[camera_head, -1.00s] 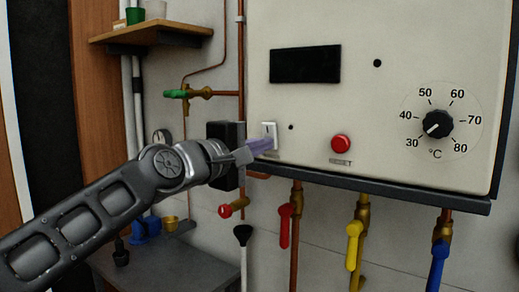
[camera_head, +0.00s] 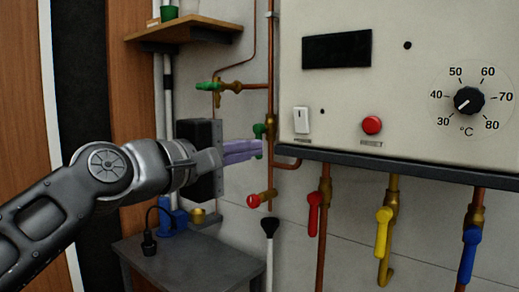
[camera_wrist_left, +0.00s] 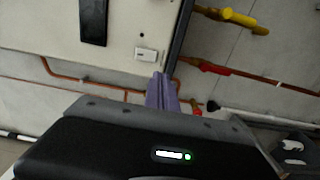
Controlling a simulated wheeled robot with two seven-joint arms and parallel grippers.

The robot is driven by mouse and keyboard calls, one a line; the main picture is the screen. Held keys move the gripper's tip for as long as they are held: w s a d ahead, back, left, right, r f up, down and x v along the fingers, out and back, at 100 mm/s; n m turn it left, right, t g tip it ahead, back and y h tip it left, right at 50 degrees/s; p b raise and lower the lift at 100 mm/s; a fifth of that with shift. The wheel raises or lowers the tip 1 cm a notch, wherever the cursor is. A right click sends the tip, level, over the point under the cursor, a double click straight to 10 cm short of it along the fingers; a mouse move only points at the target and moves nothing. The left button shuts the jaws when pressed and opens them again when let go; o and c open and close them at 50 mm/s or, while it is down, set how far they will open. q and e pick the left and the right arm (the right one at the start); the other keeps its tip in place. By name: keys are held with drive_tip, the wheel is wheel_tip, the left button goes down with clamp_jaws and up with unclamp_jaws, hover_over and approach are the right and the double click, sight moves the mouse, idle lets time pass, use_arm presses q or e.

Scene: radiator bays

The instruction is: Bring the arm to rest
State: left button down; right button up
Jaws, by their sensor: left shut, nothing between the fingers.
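My left arm comes in from the left in the head view. Its gripper (camera_head: 241,151) has purple fingers that are closed together with nothing between them. The fingertips are in front of the pipes, left of and a little below the white power switch (camera_head: 301,120) on the boiler panel (camera_head: 420,50). They look apart from the switch. In the left wrist view the purple fingers (camera_wrist_left: 161,92) point toward the panel's edge, with the white switch (camera_wrist_left: 146,54) just beyond them. My right gripper is not in view.
Red (camera_head: 314,212), yellow (camera_head: 383,230) and blue (camera_head: 469,255) valve handles hang below the boiler. A green valve handle (camera_head: 208,86) and a wooden shelf (camera_head: 185,31) are above the gripper. A grey table (camera_head: 195,258) stands below. The temperature dial (camera_head: 468,100) is at right.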

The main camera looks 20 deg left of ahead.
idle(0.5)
